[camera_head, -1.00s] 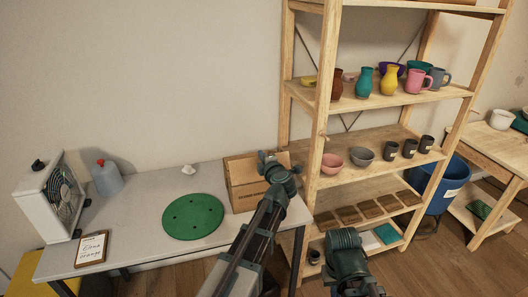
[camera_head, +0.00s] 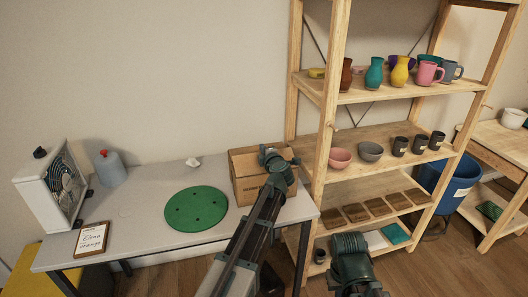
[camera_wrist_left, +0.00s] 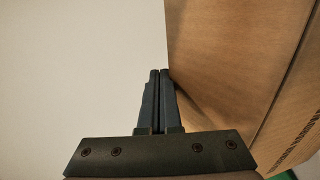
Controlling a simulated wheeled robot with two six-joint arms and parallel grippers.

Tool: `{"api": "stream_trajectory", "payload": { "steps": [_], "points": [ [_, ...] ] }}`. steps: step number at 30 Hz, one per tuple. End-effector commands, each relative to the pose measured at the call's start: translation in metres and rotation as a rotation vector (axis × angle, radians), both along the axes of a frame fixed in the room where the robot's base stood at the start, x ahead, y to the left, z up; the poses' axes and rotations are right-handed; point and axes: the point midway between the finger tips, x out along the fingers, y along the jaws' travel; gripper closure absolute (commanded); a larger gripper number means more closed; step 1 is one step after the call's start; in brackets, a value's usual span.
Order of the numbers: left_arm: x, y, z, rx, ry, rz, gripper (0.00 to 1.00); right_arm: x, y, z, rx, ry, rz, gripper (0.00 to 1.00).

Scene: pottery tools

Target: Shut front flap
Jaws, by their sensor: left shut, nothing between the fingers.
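A brown cardboard box (camera_head: 245,172) with printed text on its side stands at the right end of the grey table. Its top looks partly covered by my left arm, so I cannot tell in the head view how each flap stands. My left gripper (camera_wrist_left: 158,75) is shut and empty. In the left wrist view its fingertips are close beside the edge of a cardboard panel (camera_wrist_left: 235,60), which fills the right side; I cannot tell whether they touch. In the head view the left wrist is over the box's right part, and the fingertips are hidden. My right gripper is not visible.
A green round mat (camera_head: 196,209) lies left of the box on the grey table (camera_head: 140,205). A fan (camera_head: 55,187), a grey bottle (camera_head: 110,168) and a clipboard (camera_head: 91,239) are farther left. A wooden shelf (camera_head: 325,120) with pottery stands just right of the box.

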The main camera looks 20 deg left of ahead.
Motion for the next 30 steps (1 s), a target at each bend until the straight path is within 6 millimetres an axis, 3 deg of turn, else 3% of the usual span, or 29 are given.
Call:
{"api": "stream_trajectory", "payload": {
  "steps": [30],
  "points": [
    [0.0047,0.0042,-0.0111,-0.049,0.076,0.004,1.0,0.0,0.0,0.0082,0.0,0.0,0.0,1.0]
  ]
}}
